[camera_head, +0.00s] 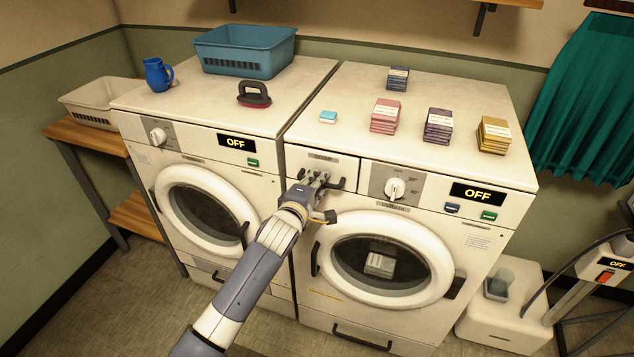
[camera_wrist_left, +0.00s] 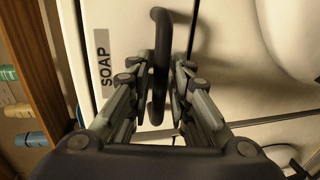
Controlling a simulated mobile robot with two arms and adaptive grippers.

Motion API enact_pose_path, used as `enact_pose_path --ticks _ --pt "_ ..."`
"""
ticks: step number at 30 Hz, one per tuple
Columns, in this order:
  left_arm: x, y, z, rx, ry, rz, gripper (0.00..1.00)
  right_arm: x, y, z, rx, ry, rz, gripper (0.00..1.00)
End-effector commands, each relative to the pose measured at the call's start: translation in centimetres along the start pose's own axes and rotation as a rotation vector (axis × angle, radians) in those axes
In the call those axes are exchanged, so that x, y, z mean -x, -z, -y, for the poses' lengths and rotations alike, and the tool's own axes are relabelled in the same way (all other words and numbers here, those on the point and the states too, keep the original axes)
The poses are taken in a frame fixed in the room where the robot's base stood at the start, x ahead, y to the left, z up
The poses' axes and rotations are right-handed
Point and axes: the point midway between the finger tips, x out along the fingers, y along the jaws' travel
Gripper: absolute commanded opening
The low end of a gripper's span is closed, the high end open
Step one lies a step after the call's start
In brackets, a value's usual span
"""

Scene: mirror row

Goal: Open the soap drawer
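The soap drawer (camera_head: 318,160) is a pale front panel at the upper left of the right washer, and it sits flush, shut. Its dark bar handle (camera_head: 336,184) is partly hidden by my left gripper. In the left wrist view a SOAP label (camera_wrist_left: 103,56) is on the panel beside the black handle (camera_wrist_left: 161,40). My left gripper (camera_head: 318,180) is at the drawer front; its two fingers (camera_wrist_left: 162,85) stand on either side of the handle, with a small gap showing, so it looks open around it. My right gripper is not in view.
The right washer (camera_head: 350,225) has a knob (camera_head: 395,188) and an OFF display (camera_head: 477,194) right of the drawer. Several box stacks and a light-blue soap bar (camera_head: 328,117) lie on top. The left washer (camera_head: 240,190) carries a basket (camera_head: 245,50). Floor in front is clear.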

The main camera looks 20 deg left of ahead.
Motion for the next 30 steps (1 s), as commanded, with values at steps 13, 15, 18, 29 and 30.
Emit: enact_pose_path --ticks 13,15,18,29,30 --pt "0.2 0.0 0.1 0.000 0.002 0.000 0.00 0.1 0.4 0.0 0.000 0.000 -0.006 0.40" --pt "0.6 0.0 0.2 0.001 0.003 -0.001 0.00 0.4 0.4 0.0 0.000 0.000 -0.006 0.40" --pt "1.6 0.0 0.3 0.003 0.005 -0.001 0.00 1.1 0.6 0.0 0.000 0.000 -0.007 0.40" --pt "8.6 0.0 1.5 0.004 0.007 -0.003 0.00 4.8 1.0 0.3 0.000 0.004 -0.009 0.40" --pt "9.4 0.1 1.7 0.005 0.008 -0.003 0.00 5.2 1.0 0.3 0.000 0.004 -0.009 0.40"
